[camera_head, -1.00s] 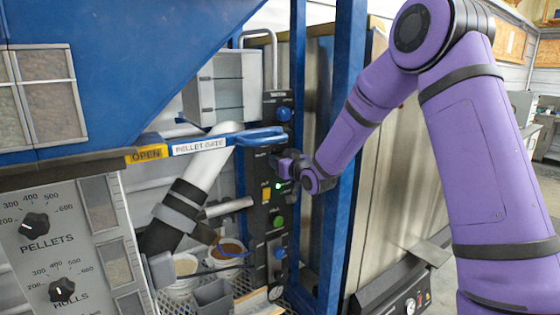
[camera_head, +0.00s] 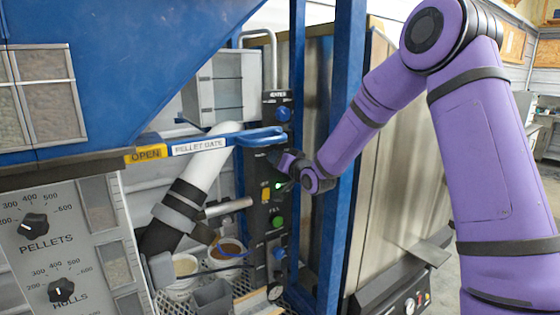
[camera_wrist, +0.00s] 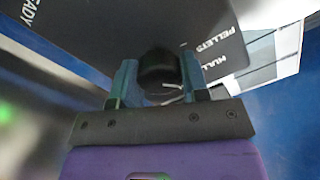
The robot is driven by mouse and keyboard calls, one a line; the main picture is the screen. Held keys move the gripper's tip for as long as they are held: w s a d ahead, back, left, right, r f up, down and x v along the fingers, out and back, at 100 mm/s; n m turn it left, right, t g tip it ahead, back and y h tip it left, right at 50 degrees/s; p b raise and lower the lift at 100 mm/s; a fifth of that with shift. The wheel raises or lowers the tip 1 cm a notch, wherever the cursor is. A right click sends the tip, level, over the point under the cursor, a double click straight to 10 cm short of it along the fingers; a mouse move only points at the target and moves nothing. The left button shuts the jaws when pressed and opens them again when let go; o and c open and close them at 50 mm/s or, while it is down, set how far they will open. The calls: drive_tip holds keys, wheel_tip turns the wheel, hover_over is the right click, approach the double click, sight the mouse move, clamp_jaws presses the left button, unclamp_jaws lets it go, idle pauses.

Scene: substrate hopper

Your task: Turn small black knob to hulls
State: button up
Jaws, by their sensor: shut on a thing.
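The small black knob (camera_wrist: 157,70) sits on a dark panel between my gripper's two fingers in the wrist view. My gripper (camera_wrist: 158,82) is shut on it, one finger on each side. The words PELLETS and HULLS, the latter cut short, are printed on the panel to the knob's right. A pale line shows low on the knob; I cannot tell which word it points to. In the head view my gripper (camera_head: 277,158) is at the upper part of the tall black control panel (camera_head: 266,208), and the knob is hidden there.
The blue pellet gate handle (camera_head: 262,137) passes just above my gripper. A blue post (camera_head: 340,150) stands close to its right. Larger PELLETS (camera_head: 34,224) and HULLS (camera_head: 62,290) dials are on a grey panel at far left.

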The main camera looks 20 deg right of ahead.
idle(0.3)
drive_tip(key=o, duration=0.9)
drive_tip(key=shift+s, duration=0.1)
drive_tip(key=v, duration=1)
drive_tip(key=shift+s+d, duration=0.15)
drive_tip(key=shift+s, duration=0.15)
